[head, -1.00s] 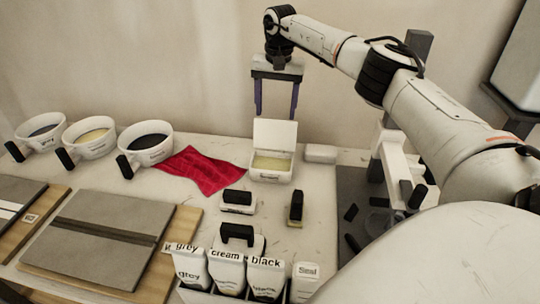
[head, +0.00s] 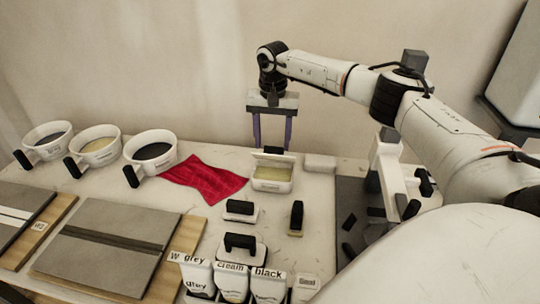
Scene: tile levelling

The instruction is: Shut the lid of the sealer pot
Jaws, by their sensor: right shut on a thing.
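The sealer pot (head: 272,186) is a small white box at the back of the table, with pale yellow contents in view. Its white lid (head: 274,160) is hinged at the back edge and looks strongly foreshortened, tilted and not flat on the pot. The front opening still shows. My right gripper (head: 272,148) reaches down from above and behind the pot. Its two purple fingers stand apart, about a lid's width, with their tips at the lid's top edge. It is shut on the lid, though the tips are partly hidden. My left gripper is out of view.
A red cloth (head: 205,181) lies left of the pot, and a white block (head: 319,163) sits close to its right. Black-handled tools (head: 240,211) stand in front. Three handled tubs (head: 151,155) are at the left, and bags (head: 232,283) at the front.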

